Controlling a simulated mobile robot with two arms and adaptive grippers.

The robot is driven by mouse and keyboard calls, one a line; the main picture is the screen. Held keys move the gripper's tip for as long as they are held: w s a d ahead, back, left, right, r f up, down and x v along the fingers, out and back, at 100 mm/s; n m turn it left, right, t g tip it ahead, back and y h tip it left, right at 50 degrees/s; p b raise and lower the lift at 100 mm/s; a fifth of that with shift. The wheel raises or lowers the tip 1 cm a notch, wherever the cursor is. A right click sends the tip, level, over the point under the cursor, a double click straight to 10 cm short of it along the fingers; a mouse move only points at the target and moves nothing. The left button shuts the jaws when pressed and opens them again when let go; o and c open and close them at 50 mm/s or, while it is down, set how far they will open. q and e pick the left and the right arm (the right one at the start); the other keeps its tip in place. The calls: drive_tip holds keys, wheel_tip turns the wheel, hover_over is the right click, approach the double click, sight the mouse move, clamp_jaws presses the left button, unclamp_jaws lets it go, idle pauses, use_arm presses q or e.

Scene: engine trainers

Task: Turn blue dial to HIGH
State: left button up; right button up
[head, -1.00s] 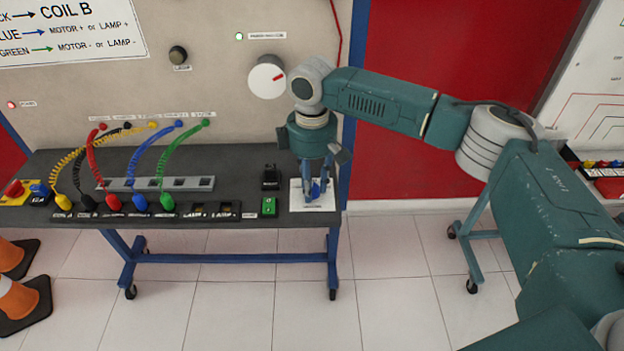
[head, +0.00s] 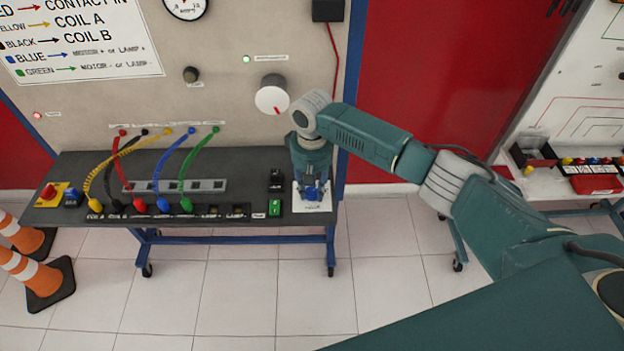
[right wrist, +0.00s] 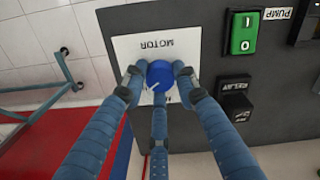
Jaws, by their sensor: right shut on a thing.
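The blue dial (head: 312,196) sits on a white plate (head: 325,204) at the right end of the black bench. In the right wrist view the dial (right wrist: 160,72) has a white pointer line, and the plate reads MOTOR upside down; the position labels are mostly hidden. My right gripper (head: 313,189) points down over the dial, with its three blue fingers (right wrist: 159,80) closed around it. My left gripper is not in view.
A green switch (head: 274,208) and a black relay block (head: 276,180) stand left of the plate. Colored cables (head: 161,170) arch over the bench. A white round knob (head: 270,98) with a red mark is on the panel behind my wrist.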

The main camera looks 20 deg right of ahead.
sight(312, 191)
drive_tip(key=shift+m+p, duration=0.7)
drive_tip(key=shift+m, duration=0.1)
drive_tip(key=o, duration=1.1)
drive_tip(key=shift+o, duration=0.2)
wheel_tip(312, 191, up, 12)
